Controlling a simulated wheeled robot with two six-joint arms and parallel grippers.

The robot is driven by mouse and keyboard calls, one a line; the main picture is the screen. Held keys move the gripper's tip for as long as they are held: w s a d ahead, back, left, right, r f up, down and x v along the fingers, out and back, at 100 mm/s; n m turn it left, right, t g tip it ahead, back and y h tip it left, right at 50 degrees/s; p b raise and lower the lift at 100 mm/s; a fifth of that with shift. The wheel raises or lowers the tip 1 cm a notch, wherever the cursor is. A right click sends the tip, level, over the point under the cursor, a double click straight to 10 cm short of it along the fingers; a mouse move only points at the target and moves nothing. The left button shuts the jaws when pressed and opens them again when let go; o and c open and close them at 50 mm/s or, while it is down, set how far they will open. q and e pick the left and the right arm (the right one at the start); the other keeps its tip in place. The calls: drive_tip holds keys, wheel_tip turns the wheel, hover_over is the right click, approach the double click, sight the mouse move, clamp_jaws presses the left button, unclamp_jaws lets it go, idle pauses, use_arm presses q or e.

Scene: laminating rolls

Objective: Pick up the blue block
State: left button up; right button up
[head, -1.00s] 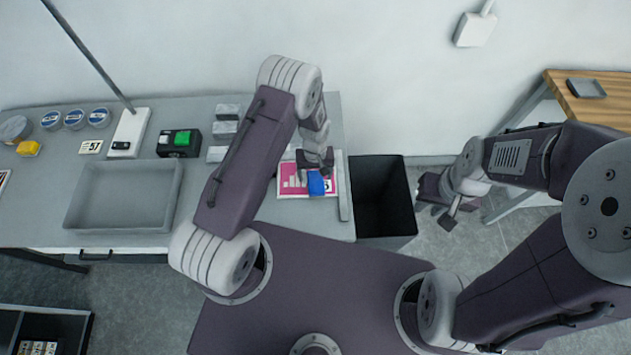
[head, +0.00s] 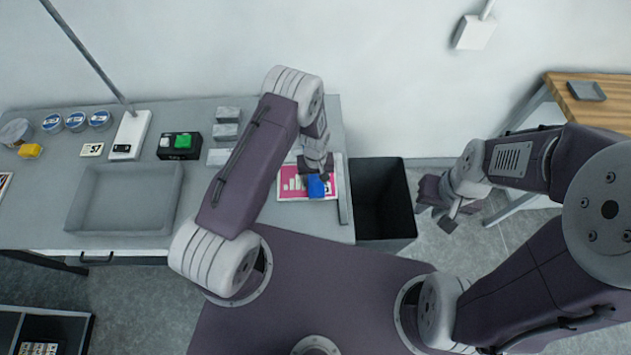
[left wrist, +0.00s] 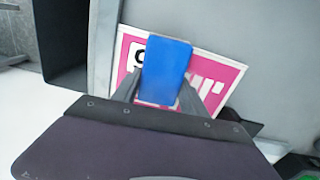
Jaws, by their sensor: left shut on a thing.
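The blue block (head: 316,187) is at the right end of the table, over a pink and white printed card (head: 291,189). My left gripper (head: 316,173) is shut on the block. In the left wrist view the block (left wrist: 165,70) sits between the two finger tips, with the card (left wrist: 222,72) behind it. I cannot tell whether the block touches the card. My right gripper (head: 440,212) hangs over the floor, to the right of the dark bin; its jaws are too small to read.
A dark open bin (head: 388,243) stands at the table's right end. A grey tray (head: 122,232) lies at the left of the table. Behind it are a black box with a green top (head: 180,146), round tins (head: 75,121) and a yellow block (head: 30,151). A wooden table (head: 610,110) is at far right.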

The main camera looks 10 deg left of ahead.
use_arm(q)
drive_tip(key=r, duration=0.2)
drive_tip(key=r+b, duration=0.1)
drive_tip(key=shift+s+d+r, duration=0.25)
drive_tip(key=shift+r, duration=0.15)
drive_tip(key=s+d+r+b, duration=0.2)
drive_tip(key=s+d+r, duration=0.4)
drive_tip(key=s+d, duration=0.1)
drive_tip(key=shift+s+r, duration=0.35)
drive_tip(key=shift+s, duration=0.4)
wheel_tip(320, 180, up, 3)
drive_tip(key=n+b, duration=0.2)
drive_tip(key=n, duration=0.1)
hover_over(317, 181)
drive_tip(key=s+a, duration=0.2)
drive_tip(key=a, duration=0.1)
drive_tip(key=s+a+r+m, duration=0.3)
drive_tip(key=a+m, duration=0.1)
drive_tip(key=m, duration=0.2)
drive_tip(key=shift+s+a+m, duration=0.15)
drive_tip(key=shift+m, duration=0.25)
